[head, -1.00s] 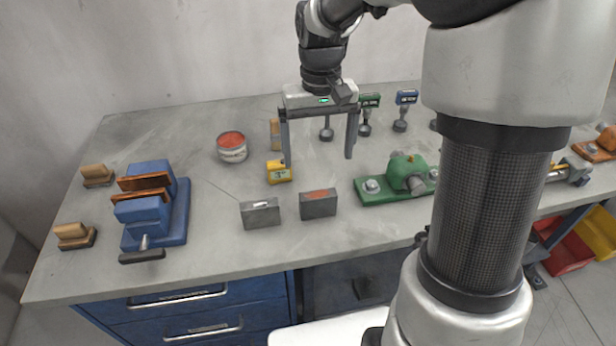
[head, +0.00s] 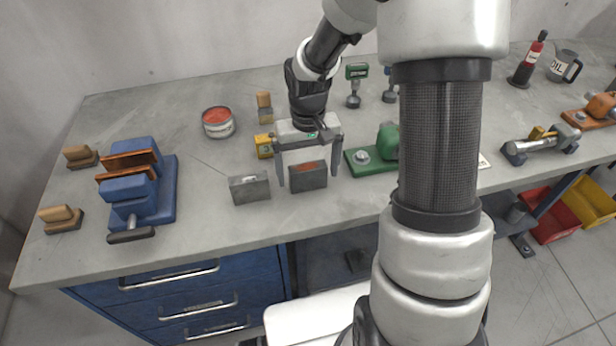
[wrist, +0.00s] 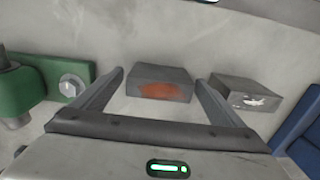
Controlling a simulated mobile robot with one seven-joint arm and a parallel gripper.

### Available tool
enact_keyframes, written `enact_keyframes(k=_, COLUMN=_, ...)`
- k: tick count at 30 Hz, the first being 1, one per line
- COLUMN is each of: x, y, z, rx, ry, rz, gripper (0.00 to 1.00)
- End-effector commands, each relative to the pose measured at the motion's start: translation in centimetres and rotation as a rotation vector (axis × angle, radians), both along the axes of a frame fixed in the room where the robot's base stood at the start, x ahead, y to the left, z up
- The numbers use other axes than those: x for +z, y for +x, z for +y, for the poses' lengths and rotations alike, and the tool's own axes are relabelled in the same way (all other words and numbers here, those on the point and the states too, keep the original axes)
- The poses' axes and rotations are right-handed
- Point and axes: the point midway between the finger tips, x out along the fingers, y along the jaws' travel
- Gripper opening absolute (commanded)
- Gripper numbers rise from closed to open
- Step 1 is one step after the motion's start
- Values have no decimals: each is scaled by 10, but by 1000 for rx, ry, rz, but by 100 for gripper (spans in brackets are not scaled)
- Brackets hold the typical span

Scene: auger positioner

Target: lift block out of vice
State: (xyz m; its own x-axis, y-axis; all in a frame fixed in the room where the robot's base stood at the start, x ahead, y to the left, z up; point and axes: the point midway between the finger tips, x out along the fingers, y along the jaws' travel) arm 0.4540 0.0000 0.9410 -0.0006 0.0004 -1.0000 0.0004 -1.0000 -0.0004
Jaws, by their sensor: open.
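The blue vice (head: 166,202) stands at the left of the bench, with two copper-brown jaw plates. I cannot make out a block between them. A grey block with an orange patch (head: 308,177) and a grey block with a white mark (head: 249,188) sit on the bench right of the vice. My gripper (head: 309,180) is open and empty, pointing down, its fingers on either side of the orange-patched block in the picture. In the wrist view that block (wrist: 160,84) shows between the fingertips; contact cannot be told. The white-marked block (wrist: 250,97) is to its right.
A green fixture (head: 372,158) stands right of the gripper, partly behind my arm. A yellow block (head: 264,146) and a red-topped tin (head: 218,122) are behind. Wooden-handled pieces (head: 62,219) lie left of the vice. Bare bench lies between vice and white-marked block.

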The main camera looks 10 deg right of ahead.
Motion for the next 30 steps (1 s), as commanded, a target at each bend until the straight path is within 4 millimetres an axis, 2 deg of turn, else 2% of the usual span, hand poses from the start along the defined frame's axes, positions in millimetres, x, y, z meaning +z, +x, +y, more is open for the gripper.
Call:
enact_keyframes(k=8, x=-5, y=0, z=0, rx=0, ry=0, rz=0, gripper=92)
enact_keyframes(k=11, x=-5, y=0, z=0, rx=0, ry=0, rz=0, gripper=79)
enact_keyframes(k=23, x=-5, y=0, z=0, rx=0, ry=0, rz=-1, gripper=11)
enact_keyframes(k=24, x=-3, y=2, z=0, rx=0, ry=-1, rz=-5, gripper=8)
enact_keyframes(k=30, x=-3, y=2, z=0, rx=0, ry=-1, rz=-5, gripper=8)
